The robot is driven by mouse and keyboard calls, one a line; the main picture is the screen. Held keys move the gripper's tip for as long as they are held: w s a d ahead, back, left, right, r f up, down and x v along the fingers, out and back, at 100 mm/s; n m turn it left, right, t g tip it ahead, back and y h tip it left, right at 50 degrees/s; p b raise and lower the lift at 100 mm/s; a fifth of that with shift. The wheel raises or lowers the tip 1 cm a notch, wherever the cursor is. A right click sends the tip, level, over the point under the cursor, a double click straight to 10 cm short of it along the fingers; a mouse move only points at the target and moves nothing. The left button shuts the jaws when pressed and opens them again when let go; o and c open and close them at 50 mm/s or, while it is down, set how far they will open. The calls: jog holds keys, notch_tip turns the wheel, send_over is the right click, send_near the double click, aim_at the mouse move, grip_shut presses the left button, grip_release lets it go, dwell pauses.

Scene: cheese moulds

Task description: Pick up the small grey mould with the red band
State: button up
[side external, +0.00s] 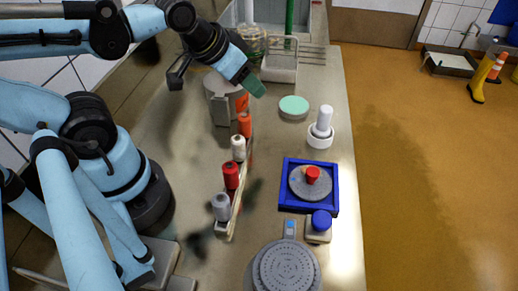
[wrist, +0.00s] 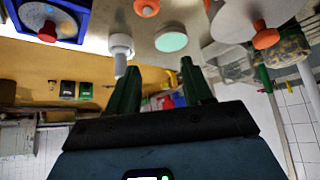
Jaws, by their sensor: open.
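I cannot clearly make out a red band on any small grey mould. A small grey piece (side external: 221,207) stands at the near end of a narrow rack (side external: 237,203), beside a red piece (side external: 231,175). A grey disc (side external: 297,186) with a red knob lies in a blue tray (side external: 334,200); it also shows in the wrist view (wrist: 35,14). A larger grey perforated round piece (side external: 287,272) is at the near edge. My gripper (side external: 256,89) is raised at the far part of the counter; its green fingers stand apart and empty in the wrist view (wrist: 160,67).
A white bottle-like piece (side external: 322,124) and a pale green disc (side external: 294,106) stand on the right side of the counter. White and orange pieces share the rack. A wire holder (side external: 279,73) stands beyond. The counter's right edge drops to an orange floor (side external: 410,180).

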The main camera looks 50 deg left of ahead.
jog(key=s+d+m+g+h, duration=0.2)
jog(key=d+m+g, duration=0.2)
jog(key=d+m, duration=0.85)
jog(key=m+g+y, duration=0.2)
jog(key=m+g, duration=0.1)
jog(key=m, duration=1.2)
send_over(289, 237)
jog(key=f, duration=0.1)
jog(key=shift+n, duration=0.25)
jog(key=f, duration=0.7)
jog(key=shift+a, duration=0.2)
jog(key=shift+d+f, duration=0.2)
jog(key=shift+f, duration=2.35)
grip_shut()
